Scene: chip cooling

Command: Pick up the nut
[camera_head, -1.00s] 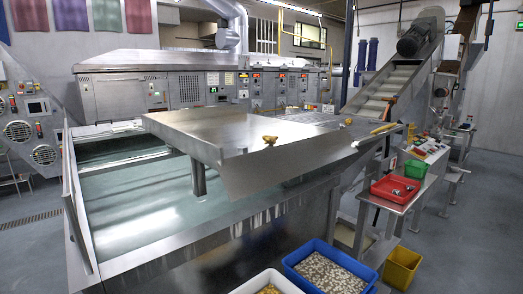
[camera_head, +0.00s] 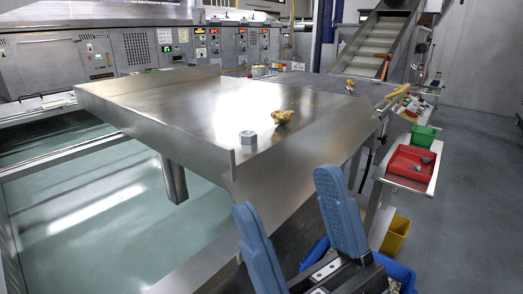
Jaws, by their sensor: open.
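A grey hex nut (camera_head: 247,140) rests on the near edge of the raised steel table (camera_head: 190,95). A small yellow-brown chip-like piece (camera_head: 282,117) lies just right of it and farther back. My gripper (camera_head: 290,222) is in the lower middle of the view, with two blue fingers spread apart. It is open and empty, in front of and to the right of the nut, and does not touch it.
A steel tank (camera_head: 90,190) lies left of the table. Another yellow-brown piece (camera_head: 349,86) sits at the table's far right. A red tray (camera_head: 411,163) and green bin (camera_head: 424,138) stand at right. A yellow bin (camera_head: 395,235) is below; floor on the right is clear.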

